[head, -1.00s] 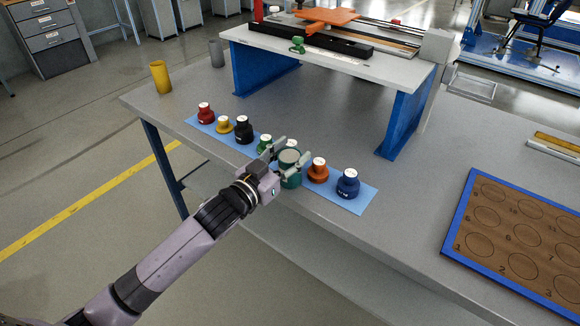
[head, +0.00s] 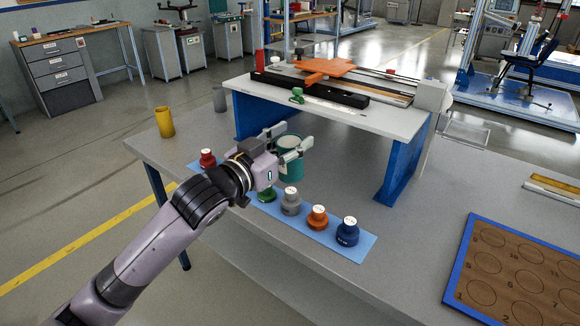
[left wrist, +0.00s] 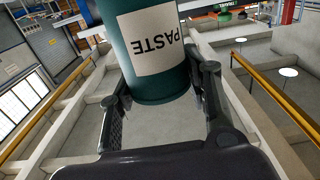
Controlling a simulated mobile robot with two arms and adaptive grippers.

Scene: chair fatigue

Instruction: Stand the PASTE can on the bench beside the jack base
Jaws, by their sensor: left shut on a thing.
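The PASTE can (head: 289,163) is dark green with a pale label. It is held by my left gripper (head: 288,142), above the bench (head: 420,225) and behind the blue strip of knobs. In the left wrist view the can (left wrist: 150,50) fills the upper middle between the fingers, and its PASTE label appears upside down. My left gripper is shut on it. I cannot tell which part is the jack base. My right gripper is not in view.
A blue mat (head: 355,250) holds several knobbed weights, partly hidden by my arm. A raised shelf (head: 320,105) on blue legs bears an orange plate (head: 324,68) and a black rail. A numbered board (head: 510,270) lies at right. Bench between mat and board is clear.

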